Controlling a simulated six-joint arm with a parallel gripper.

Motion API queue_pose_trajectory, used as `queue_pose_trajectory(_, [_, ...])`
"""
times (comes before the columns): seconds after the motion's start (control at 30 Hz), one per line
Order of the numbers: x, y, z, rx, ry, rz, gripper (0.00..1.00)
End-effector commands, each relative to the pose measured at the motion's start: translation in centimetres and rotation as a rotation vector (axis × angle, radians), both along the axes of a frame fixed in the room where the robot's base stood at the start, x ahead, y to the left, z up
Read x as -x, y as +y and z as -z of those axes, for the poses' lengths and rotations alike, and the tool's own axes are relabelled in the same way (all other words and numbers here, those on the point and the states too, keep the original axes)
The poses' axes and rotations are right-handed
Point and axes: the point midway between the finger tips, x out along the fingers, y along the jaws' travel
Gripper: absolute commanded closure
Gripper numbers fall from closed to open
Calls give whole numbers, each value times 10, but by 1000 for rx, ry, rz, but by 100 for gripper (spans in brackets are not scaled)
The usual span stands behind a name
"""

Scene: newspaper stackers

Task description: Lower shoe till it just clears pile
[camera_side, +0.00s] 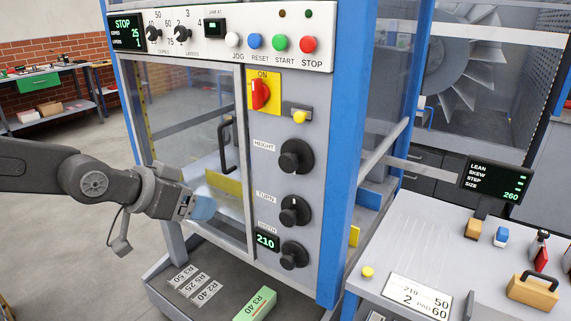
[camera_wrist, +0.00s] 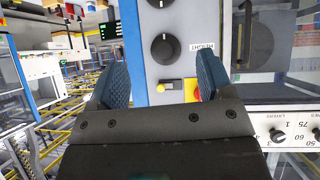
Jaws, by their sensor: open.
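The machine's front panel carries a black HEIGHT knob (camera_side: 295,157), a TURN knob (camera_side: 295,210) below it and a WIDTH knob (camera_side: 293,255) beside a green 210 display. My gripper (camera_side: 204,207) is open and empty, in front of the clear door, left of the knobs and apart from them. In the wrist view, turned upside down, the HEIGHT knob (camera_wrist: 162,47) shows beyond and between my open blue fingers (camera_wrist: 165,82). A yellow plate (camera_side: 224,183) shows through the door; I cannot tell if it is the shoe. No pile is clearly visible.
A door handle (camera_side: 226,144) stands out near my gripper. A red ON switch (camera_side: 261,94) and yellow knob (camera_side: 299,117) sit above HEIGHT. The STOP display (camera_side: 124,33) is top left. A side table (camera_side: 410,235) holds a LEAN/SKEW/STEP/SIZE display (camera_side: 496,182).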

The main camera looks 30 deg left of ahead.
Motion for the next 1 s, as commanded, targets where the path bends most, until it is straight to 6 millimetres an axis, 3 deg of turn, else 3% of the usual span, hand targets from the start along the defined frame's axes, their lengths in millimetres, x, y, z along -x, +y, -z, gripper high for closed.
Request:
queue_pose_trajectory(0.1, [-38,-13,6,13,-135,-4,26])
queue_pose_trajectory(0.3, [-85,-28,14,11,-379,-39,26])
queue_pose_trajectory(0.6, [-111,-37,24,-26,-617,-92,26])
queue_pose_trajectory(0.83, [-124,-37,23,-32,-648,-101,26])
queue_pose_trajectory(1.0, [-153,-37,24,-32,-647,-102,26])
